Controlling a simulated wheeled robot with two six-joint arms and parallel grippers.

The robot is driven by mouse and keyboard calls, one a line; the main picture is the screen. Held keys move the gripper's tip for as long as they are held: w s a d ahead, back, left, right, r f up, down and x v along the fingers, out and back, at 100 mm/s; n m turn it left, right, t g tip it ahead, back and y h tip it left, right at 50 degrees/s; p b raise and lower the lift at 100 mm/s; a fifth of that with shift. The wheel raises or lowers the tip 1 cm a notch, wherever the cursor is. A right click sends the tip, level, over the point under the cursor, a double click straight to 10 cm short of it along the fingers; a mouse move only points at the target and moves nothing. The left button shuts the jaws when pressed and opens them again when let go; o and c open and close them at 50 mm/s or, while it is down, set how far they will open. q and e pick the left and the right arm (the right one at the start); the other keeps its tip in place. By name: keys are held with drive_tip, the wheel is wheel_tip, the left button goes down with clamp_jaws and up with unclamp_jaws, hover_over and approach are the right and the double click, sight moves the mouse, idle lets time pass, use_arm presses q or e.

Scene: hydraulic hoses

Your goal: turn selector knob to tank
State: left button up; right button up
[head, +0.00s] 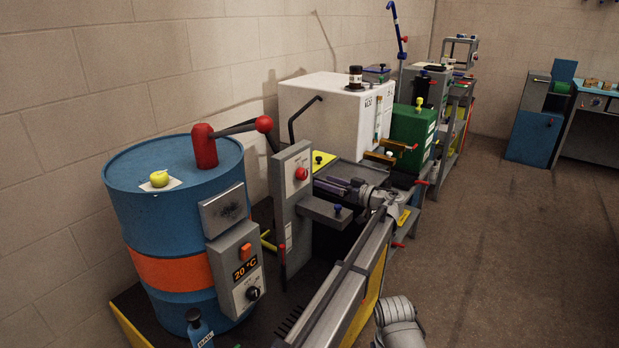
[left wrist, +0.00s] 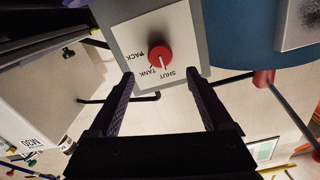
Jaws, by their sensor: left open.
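The selector knob (head: 301,173) is a round red knob on the white face of an upright grey panel (head: 279,205). In the left wrist view the red knob (left wrist: 160,59) sits on a plate with upside-down lettering PACK, TANK and SHUT. Its white mark points down in that picture, seemingly toward SHUT. My left gripper (head: 324,184) is open and empty, just right of the panel and facing it. In the left wrist view its two dark fingers (left wrist: 159,79) stand apart, with the knob beyond and between their tips, untouched. My right gripper is not in view.
A blue drum (head: 130,205) with an orange band and a 20 °C controller (head: 238,270) stands left of the panel. A grey ledge (head: 326,211) juts out below the knob. A white cabinet (head: 310,105) and a green box (head: 412,135) stand behind. Open floor lies right.

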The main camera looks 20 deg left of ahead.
sight(305, 175)
use_arm(q)
drive_tip(key=x, duration=0.7)
drive_tip(key=shift+w+a+f, duration=0.1)
drive_tip(key=shift+a, duration=0.1)
clamp_jaws()
idle(0.5)
